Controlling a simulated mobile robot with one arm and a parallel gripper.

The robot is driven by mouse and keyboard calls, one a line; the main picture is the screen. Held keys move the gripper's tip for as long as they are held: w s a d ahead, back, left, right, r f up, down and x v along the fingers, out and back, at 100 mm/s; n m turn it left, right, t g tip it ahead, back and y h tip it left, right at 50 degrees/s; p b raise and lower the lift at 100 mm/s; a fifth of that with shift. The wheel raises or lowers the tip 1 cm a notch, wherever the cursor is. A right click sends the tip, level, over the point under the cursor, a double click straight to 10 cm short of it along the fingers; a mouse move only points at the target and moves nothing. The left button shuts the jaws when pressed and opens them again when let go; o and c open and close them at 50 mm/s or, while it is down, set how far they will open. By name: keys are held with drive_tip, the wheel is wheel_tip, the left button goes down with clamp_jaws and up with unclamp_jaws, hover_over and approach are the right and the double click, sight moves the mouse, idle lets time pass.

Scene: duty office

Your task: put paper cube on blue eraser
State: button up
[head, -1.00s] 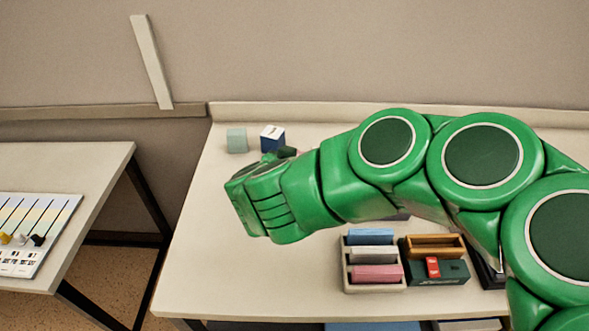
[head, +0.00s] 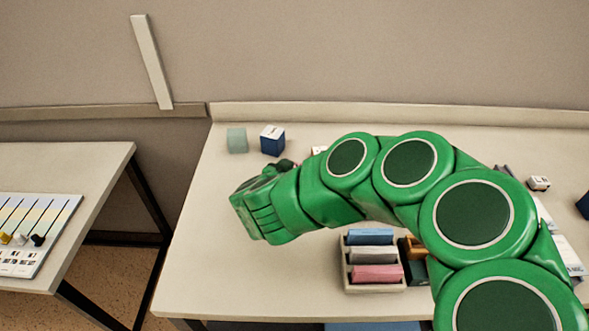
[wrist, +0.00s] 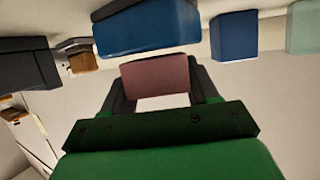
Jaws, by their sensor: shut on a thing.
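My gripper (wrist: 157,100) is shut on a dull pink block, the paper cube (wrist: 155,76), held between both fingers in the wrist view. A wide blue block with a grey upper part, apparently the blue eraser (wrist: 147,32), is just beyond the held cube in the wrist view; a gap between them cannot be judged. My arm hides the held cube there, and I cannot make out the blue eraser.
A teal cube (head: 237,140) and a blue cube with a white top (head: 272,141) stand at the desk's back left. A tray (head: 375,287) of blue, grey and pink blocks stands at the front. The desk's left front is clear. Small items lie at right.

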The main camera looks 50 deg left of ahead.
drive_tip(key=shift+f, duration=0.25)
drive_tip(key=o, duration=1.1)
drive_tip(key=shift+c, duration=0.2)
drive_tip(key=shift+r, duration=0.1)
drive_tip(key=shift+s+r, duration=0.15)
drive_tip(key=shift+s, duration=0.05)
drive_tip(key=v, duration=1.1)
drive_tip(key=shift+s+d, duration=0.2)
drive_tip(key=shift+s, duration=0.05)
